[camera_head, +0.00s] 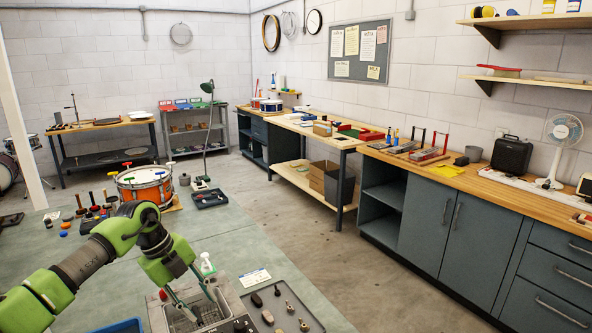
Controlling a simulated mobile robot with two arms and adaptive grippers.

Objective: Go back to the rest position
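My green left arm comes in from the lower left across the bench (255,240). My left gripper (198,304) points down over a grey metal basin (232,300) at the front of the bench. Its two fingers stand apart, and I see nothing held between them. The fingertips are at or just inside the basin's opening; how deep I cannot tell. My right gripper is not in view.
A tray (290,305) with several small parts lies right of the basin. A blue bin edge (120,327) shows at the bottom. An orange drum (145,187), dark-handled tools (92,203) and a lamp (207,140) stand farther back. Open floor (300,230) lies to the right.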

